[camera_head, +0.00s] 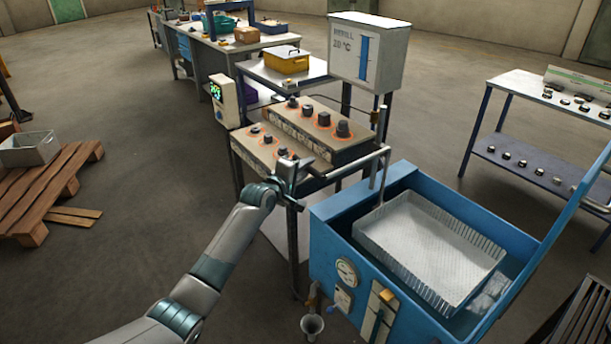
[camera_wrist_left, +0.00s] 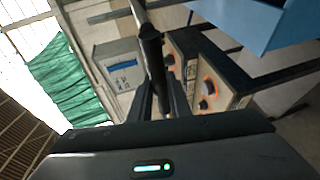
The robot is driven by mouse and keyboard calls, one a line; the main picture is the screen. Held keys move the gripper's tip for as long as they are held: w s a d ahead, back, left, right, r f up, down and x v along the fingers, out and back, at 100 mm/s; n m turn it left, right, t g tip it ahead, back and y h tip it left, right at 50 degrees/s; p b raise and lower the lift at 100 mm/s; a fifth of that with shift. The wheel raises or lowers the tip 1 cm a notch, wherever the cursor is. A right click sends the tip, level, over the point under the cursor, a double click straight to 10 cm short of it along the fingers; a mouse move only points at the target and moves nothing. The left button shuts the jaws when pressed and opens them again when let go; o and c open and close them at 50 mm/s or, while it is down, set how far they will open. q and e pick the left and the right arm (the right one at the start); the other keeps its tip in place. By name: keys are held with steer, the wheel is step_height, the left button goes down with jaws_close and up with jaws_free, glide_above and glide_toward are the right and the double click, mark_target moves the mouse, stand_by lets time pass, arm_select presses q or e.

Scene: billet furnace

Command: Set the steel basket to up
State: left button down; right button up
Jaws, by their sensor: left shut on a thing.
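The steel basket (camera_head: 430,250) is a shallow, ribbed metal tray in the blue tank (camera_head: 335,240), at about the height of the rim in the head view. A rod rises from its back left corner to a pale handle bar (camera_head: 352,164) reaching left. My left gripper (camera_head: 297,178) is at the left end of this bar, shut on it. In the left wrist view the bar (camera_wrist_left: 151,50) looks dark and passes between the gripper fingers (camera_wrist_left: 160,100). My right gripper is not in view.
Two heater blocks with dark billets (camera_head: 325,119) stand on the bench just behind my left gripper. A post (camera_head: 378,150) stands beside the handle bar. Water (camera_head: 492,296) shows beside the basket.

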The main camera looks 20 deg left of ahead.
arm_select(q)
step_height(320, 180, up, 7)
steer(key=p, duration=0.4)
steer(key=shift+f, duration=0.1)
steer(key=shift+w+r, duration=0.1)
steer(key=shift+r, duration=0.15)
steer(key=c, duration=1.9)
jaws_free()
steer(key=shift+c, duration=0.2)
steer(key=shift+f, duration=0.1)
steer(key=shift+s, duration=0.2)
